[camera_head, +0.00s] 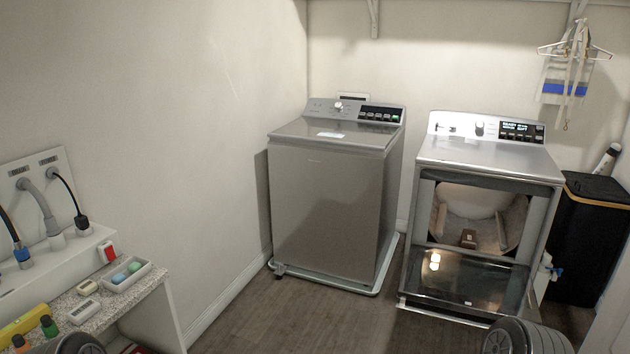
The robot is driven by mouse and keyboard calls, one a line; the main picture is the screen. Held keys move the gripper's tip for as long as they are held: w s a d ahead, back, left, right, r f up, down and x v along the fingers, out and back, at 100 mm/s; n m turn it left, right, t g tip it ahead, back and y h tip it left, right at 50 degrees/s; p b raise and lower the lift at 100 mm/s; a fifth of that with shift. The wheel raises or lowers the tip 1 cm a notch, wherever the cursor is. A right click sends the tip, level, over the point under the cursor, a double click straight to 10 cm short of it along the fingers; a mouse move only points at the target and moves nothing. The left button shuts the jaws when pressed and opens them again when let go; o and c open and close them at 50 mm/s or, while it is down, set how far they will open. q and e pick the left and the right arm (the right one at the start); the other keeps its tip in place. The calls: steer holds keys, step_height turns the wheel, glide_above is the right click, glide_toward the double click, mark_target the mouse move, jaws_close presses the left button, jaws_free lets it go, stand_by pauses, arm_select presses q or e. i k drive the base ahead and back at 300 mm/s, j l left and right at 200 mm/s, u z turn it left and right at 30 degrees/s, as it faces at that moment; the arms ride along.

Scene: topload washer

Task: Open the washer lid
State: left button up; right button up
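The top-load washer (325,205) is a grey metal box left of the centre. It stands on a light tray on the floor, near the left wall. Its lid (358,138) lies flat and looks shut on top, with a small pale label on it. The control panel (382,114) with a knob and a dark display rises behind the lid. Neither of my grippers shows. Only dark rounded parts, which look like my arms, show at the bottom left and bottom right edges, well away from the washer.
A front-load dryer (490,152) stands right of the washer, its door (470,280) dropped open near the floor. A black bin (590,235) stands at far right. A cluttered counter (150,292) is at lower left. The wooden floor (300,315) before the washer is clear.

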mark_target(376, 136)
steer(key=i+z, duration=0.2)
steer(key=i, duration=0.4)
steer(key=i+z, duration=0.25)
steer(key=i, duration=0.3)
steer(key=i+j+z, duration=0.2)
steer(key=i, duration=0.35)
steer(key=i+j+z, duration=0.2)
steer(key=i+z, duration=0.15)
steer(key=i+j+z, duration=0.35)
steer(key=i, duration=0.2)
steer(key=i+j+z, duration=0.35)
steer(key=j, duration=0.15)
steer(key=i+j, duration=0.1)
steer(key=j, duration=0.25)
steer(key=j+u, duration=0.15)
steer(key=j, duration=0.2)
steer(key=i+j, duration=0.2)
steer(key=j, duration=0.15)
